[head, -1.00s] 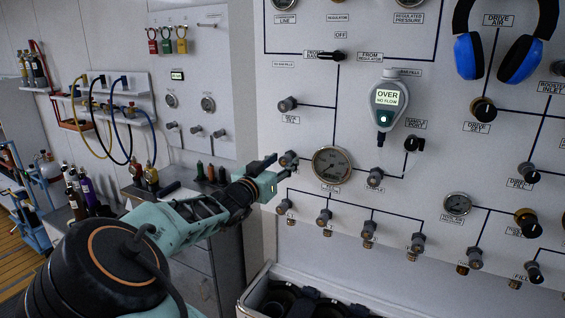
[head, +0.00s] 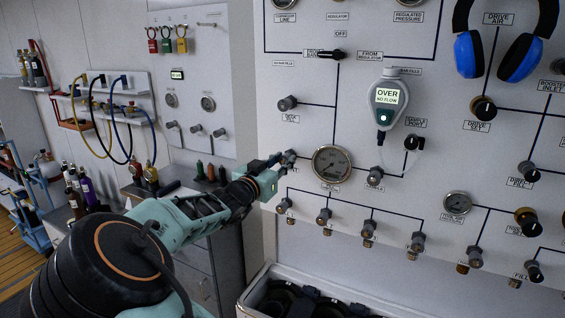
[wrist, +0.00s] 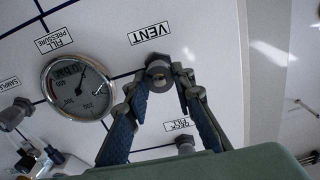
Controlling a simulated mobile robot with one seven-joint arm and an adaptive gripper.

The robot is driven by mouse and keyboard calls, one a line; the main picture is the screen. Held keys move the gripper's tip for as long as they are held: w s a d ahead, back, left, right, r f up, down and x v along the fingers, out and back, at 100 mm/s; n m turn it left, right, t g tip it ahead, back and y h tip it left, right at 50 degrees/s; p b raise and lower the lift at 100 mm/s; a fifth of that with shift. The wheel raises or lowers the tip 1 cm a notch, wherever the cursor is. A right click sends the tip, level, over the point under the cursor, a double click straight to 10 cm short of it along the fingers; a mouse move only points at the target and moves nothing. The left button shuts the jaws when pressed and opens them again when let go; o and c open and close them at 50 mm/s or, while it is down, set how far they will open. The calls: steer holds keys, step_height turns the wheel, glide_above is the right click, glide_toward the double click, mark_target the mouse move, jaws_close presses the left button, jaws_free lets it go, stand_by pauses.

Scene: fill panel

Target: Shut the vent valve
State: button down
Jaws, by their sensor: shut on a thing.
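The vent valve is a small grey knob (wrist: 158,74) under the VENT label (wrist: 149,35) in the wrist view. My gripper (wrist: 157,84) has its two fingers on either side of this knob, shut on it at the fingertips. In the head view my gripper (head: 280,160) reaches the left part of the panel, left of the round fill pressure gauge (head: 332,166). The vent knob (head: 290,156) is partly hidden there by the fingers. How far the valve is turned cannot be told.
The deck fill knob (wrist: 185,147) is close beside my fingers in the wrist view. The sample knob (head: 375,176) is right of the gauge, and a row of small valves (head: 325,216) runs below. An open-topped case (head: 258,283) stands beneath the panel.

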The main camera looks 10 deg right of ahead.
steer(key=n+b, duration=2.6)
steer(key=b, duration=1)
steer(key=shift+f+n, duration=0.15)
steer(key=shift+n, duration=0.25)
stand_by(0.5)
stand_by(0.3)
steer(key=c, duration=1.6)
jaws_free()
steer(key=shift+w+f, duration=0.1)
steer(key=shift+a, duration=0.1)
